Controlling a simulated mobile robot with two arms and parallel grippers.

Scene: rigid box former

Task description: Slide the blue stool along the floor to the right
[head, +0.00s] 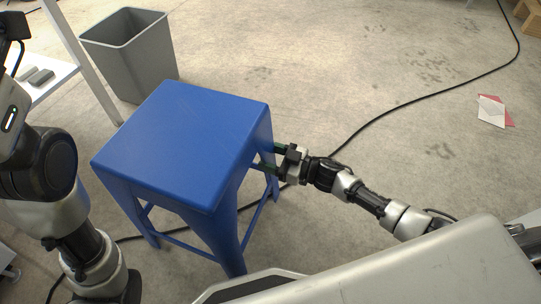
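The blue stool (188,140) stands upright on the floor in the left middle of the head view, with its square seat on top and its legs and rungs below. My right gripper (270,159) is at the stool's right side, just below the seat edge. Its fingertips reach to the stool's right side, partly hidden there, and I cannot tell whether they hold a leg. My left arm (60,180) comes down the left edge of the view. Its gripper is not clearly in view.
A grey bin (140,55) stands behind the stool. A white shelf (50,77) is at the upper left. A black cable (410,103) crosses the floor, passing behind my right arm. Red and white papers (493,110) lie at the right. The floor right of the stool is mostly clear.

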